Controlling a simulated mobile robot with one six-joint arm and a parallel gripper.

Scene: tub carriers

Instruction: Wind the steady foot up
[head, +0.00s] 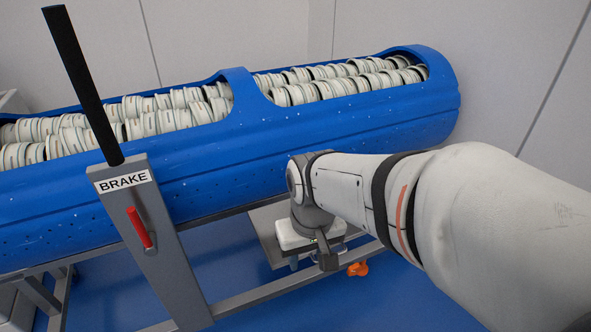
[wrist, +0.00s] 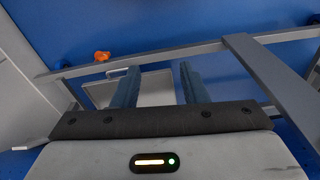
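An orange knob (head: 358,268) sits low by the frame's lower rail, to the right of my wrist in the head view. In the wrist view the orange knob (wrist: 101,56) is at the upper left, beside the rail and beyond my fingers. It may be part of the steady foot; the foot's screw and pad cannot be made out. My gripper (wrist: 158,70) has its two fingers apart with nothing seen held between them. It is clear of the knob.
A blue tub (head: 330,130) full of white ringed pieces rests on a grey frame (head: 270,293). A grey post labelled BRAKE (head: 165,245) carries a black lever (head: 85,85) and a red handle (head: 139,228). A grey plate (wrist: 155,88) lies beyond my fingers. Blue floor is open at the front.

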